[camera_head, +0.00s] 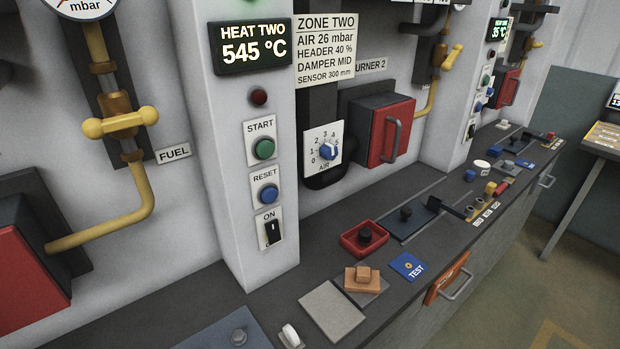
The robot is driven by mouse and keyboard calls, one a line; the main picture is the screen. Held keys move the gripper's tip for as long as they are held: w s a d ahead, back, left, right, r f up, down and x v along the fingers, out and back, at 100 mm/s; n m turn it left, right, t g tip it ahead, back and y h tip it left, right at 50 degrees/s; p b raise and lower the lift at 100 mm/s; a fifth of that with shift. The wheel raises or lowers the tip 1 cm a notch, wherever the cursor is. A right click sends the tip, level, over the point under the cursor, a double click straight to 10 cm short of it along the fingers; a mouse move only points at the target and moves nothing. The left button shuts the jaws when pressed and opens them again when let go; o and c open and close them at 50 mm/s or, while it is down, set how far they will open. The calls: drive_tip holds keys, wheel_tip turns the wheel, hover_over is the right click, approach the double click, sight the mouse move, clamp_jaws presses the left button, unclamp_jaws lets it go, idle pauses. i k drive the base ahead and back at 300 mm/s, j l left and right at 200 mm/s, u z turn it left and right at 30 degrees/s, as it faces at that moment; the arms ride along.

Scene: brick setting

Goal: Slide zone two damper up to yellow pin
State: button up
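The zone two placard (326,50) on the wall reads "DAMPER MID". My gripper is not in view.
A red burner box (391,133) with a handle juts from the wall above. The counter's front edge has an orange-fronted handle (447,281).

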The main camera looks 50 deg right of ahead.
sight(404, 222)
drive_tip(key=z, duration=1.25)
